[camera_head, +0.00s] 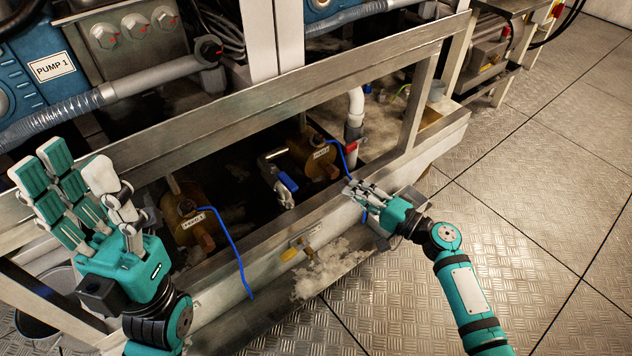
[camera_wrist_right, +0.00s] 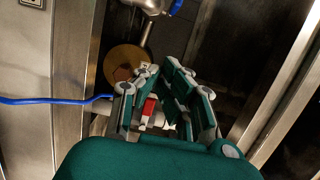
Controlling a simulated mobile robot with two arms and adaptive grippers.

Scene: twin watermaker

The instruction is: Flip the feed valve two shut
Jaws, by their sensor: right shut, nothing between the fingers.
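I cannot read which valve is feed valve two. In the head view a red-handled valve (camera_head: 350,147) sits on a white pipe (camera_head: 355,105), and a blue lever (camera_head: 288,181) is on a metal tap beside a brass body (camera_head: 322,160). My right gripper (camera_head: 356,188) is at the frame's front rail, below the red handle in the picture. In the right wrist view the red handle (camera_wrist_right: 149,107) shows between the fingers of my right gripper (camera_wrist_right: 165,75), which is shut and empty; contact cannot be told. My left gripper (camera_head: 75,165) is open and empty, far left.
A metal rail frame (camera_head: 245,110) crosses above the valve pit. Another labelled brass body (camera_head: 187,215) and a yellow-handled valve (camera_head: 297,247) are at the left and front. A blue hose (camera_head: 230,250) hangs over the front edge. The floor (camera_head: 540,200) at right is clear.

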